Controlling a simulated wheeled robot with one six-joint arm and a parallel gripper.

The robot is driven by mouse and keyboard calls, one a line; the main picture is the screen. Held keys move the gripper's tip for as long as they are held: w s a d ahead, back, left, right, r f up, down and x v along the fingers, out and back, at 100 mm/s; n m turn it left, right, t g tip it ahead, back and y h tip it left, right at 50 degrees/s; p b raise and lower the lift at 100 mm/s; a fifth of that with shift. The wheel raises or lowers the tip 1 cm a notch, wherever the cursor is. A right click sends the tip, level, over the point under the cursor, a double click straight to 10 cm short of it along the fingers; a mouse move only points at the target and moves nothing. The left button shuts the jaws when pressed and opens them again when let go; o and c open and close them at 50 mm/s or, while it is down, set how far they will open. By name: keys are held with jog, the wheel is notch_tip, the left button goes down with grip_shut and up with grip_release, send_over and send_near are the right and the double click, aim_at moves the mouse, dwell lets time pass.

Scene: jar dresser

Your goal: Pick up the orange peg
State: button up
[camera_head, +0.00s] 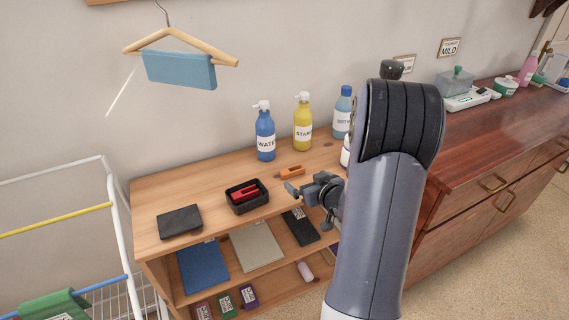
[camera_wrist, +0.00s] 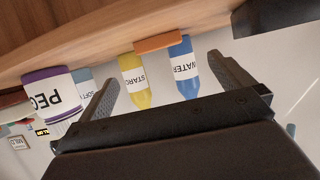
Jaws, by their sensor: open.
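The orange peg (camera_head: 291,172) lies on the wooden shelf top, in front of the yellow bottle. In the wrist view, which is upside down, the orange peg (camera_wrist: 160,41) shows between and beyond the two fingertips. My gripper (camera_head: 291,189) is open and empty, just in front of the peg and apart from it. In the wrist view my gripper (camera_wrist: 163,72) has its jaws spread wide, with nothing between them.
A black tray (camera_head: 233,207) holding red pegs and a dark flat box (camera_head: 180,222) stand left of my gripper. Blue (camera_head: 265,140), yellow (camera_head: 303,127) and light-blue (camera_head: 342,112) bottles stand behind. A white rack (camera_head: 125,222) stands left.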

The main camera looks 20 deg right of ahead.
aim_at(294, 171)
jog(key=x, duration=0.5)
jog(key=shift+a, duration=0.1)
jog(key=shift+p+x, duration=0.9)
jog(key=shift+x, duration=1.8)
jog(key=shift+r, duration=0.1)
jog(key=shift+c, duration=0.3)
jog(key=c, duration=1)
